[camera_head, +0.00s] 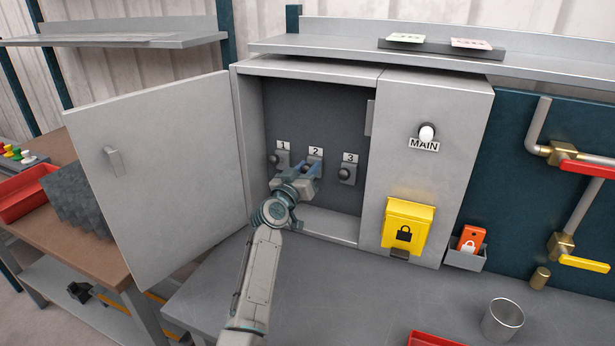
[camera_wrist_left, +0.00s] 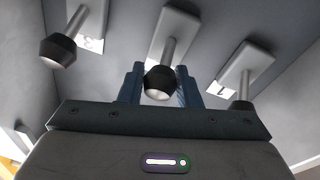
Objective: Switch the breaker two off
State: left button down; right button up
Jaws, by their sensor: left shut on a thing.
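The open grey cabinet (camera_head: 302,68) holds three breakers, labelled 1, 2 and 3, in a row. Breaker two (camera_head: 316,153) is the middle one; its grey plate and label show, but its lever is largely hidden by my gripper in the head view. My left gripper (camera_head: 308,170) reaches into the cabinet at breaker two. In the left wrist view its blue fingers are on both sides of the black knob (camera_wrist_left: 160,84) of the middle lever, shut on it. Breaker one (camera_head: 281,157) and breaker three (camera_head: 348,172) are on either side, clear of the fingers. My right gripper is out of view.
The cabinet door (camera_head: 165,180) stands open to the left, near my left arm. A metal cup (camera_head: 502,318) stands on the bench (camera_head: 330,300).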

pick_arm(q)
jog(key=c, duration=1.1)
grip_release()
jog(key=b+v, duration=0.2)
jog(key=v, duration=0.9)
jog(key=shift+w, duration=0.1)
